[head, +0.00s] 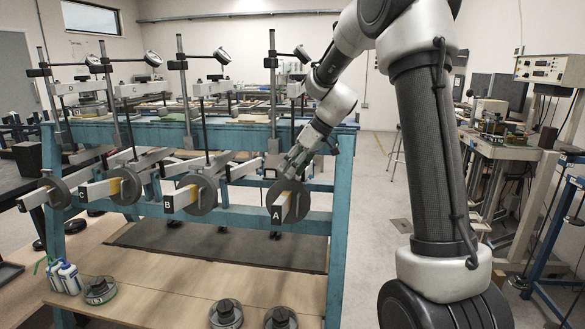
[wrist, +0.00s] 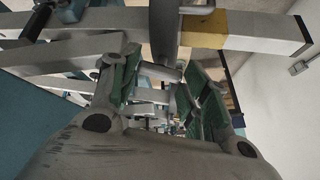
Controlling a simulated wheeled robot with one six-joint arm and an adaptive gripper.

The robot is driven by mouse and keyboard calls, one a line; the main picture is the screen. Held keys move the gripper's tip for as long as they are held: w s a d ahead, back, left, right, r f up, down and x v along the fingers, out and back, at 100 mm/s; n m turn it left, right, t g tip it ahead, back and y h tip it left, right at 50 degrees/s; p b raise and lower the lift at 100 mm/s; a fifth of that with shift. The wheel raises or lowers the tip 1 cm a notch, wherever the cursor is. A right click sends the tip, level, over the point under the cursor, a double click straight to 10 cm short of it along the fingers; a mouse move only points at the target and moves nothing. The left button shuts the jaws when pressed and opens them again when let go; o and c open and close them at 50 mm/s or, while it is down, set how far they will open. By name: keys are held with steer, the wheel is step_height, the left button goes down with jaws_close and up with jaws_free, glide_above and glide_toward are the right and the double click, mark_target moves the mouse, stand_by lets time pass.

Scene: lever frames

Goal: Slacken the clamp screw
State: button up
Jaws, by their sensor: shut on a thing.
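The lever marked A (head: 283,207) sticks out at the right end of the blue frame, with a round grey disc weight (head: 298,188) on it. My gripper (head: 295,160) is just above and behind that disc in the head view. In the wrist view, its green-padded fingers (wrist: 160,66) are on either side of a short grey cylinder, which looks like the clamp screw (wrist: 161,71), beside the disc seen edge-on (wrist: 165,28). The yellow-banded lever bar (wrist: 265,32) runs across the top. The contact of pads and screw is partly hidden, and the head view hides the screw.
Levers marked B (head: 168,203) and C (head: 82,194), with their own discs, stand to the left. The blue frame's right leg (head: 341,240) is close below my arm.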

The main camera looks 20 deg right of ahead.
steer(key=shift+w+d+n+g+y, duration=0.1)
steer(key=shift+n+g+y, duration=0.3)
steer(key=shift+n, duration=0.5)
steer(key=shift+d+n+g+y, duration=0.1)
steer(key=shift+n+g+y, duration=0.3)
steer(key=shift+n, duration=0.5)
steer(key=shift+f, duration=0.1)
steer(key=o, duration=1)
steer(key=v, duration=1.2)
steer(key=shift+w, duration=0.15)
